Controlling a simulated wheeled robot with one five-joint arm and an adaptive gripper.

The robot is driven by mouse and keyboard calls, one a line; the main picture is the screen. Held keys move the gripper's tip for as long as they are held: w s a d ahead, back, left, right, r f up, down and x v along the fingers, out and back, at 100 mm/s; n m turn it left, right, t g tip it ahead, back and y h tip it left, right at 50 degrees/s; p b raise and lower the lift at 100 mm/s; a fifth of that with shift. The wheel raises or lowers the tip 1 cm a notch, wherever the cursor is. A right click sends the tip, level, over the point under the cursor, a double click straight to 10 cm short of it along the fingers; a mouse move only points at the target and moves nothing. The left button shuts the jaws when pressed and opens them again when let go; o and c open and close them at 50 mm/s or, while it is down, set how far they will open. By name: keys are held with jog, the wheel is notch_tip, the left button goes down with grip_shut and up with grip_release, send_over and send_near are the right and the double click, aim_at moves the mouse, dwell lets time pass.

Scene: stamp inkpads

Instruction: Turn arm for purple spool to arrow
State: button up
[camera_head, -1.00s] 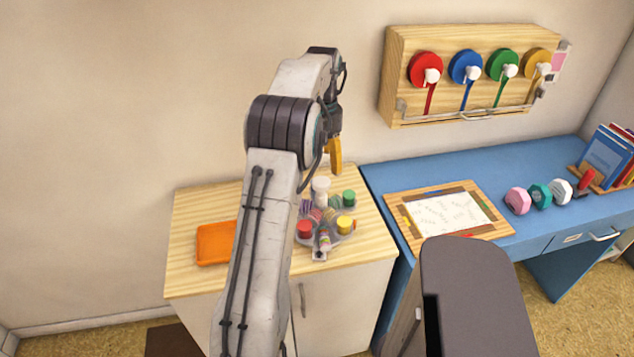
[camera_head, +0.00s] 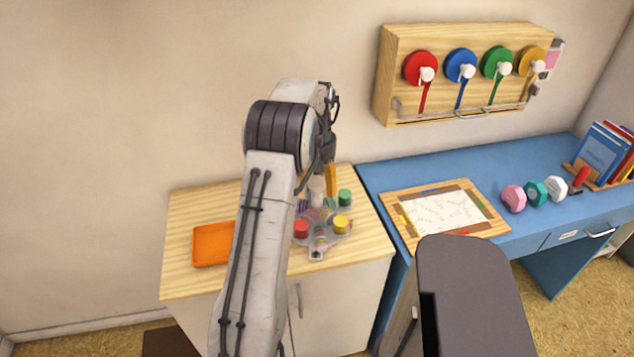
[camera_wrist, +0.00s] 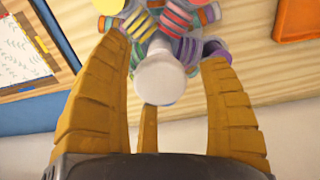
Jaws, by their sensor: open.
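A grey carousel with several coloured spools stands on the wooden cabinet top; its white central knob (camera_head: 318,189) rises in the middle. In the wrist view the white knob (camera_wrist: 160,78) sits between the yellow fingers of my gripper (camera_wrist: 165,62), which are open around it with no clear contact. A spool with purple bands (camera_wrist: 189,49) is just behind the knob, on one of the radial arms. In the head view my gripper (camera_head: 331,182) is just above the carousel, partly hidden by my arm. A grey tab (camera_head: 316,254) juts from the carousel's front; I cannot make out an arrow.
An orange tray (camera_head: 212,245) lies left on the cabinet top (camera_head: 185,217). A blue desk (camera_head: 400,163) to the right holds a framed sheet (camera_head: 445,212) and several dumbbells. A wooden wall rack (camera_head: 390,80) carries coloured reels.

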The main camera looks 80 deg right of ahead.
jog(key=c, duration=1.3)
jog(key=shift+a+n, duration=0.1)
jog(key=shift+n, duration=0.3)
jog(key=shift+f+n+p, duration=0.15)
jog(key=shift+n+p, duration=0.55)
jog(key=shift+n, duration=1.4)
jog(key=shift+n+p, duration=0.4)
jog(key=shift+n, duration=2)
jog(key=shift+a+f+n, duration=0.1)
jog(key=shift+n, duration=2.3)
jog(key=shift+n+p, duration=0.4)
jog(key=shift+n, duration=2.1)
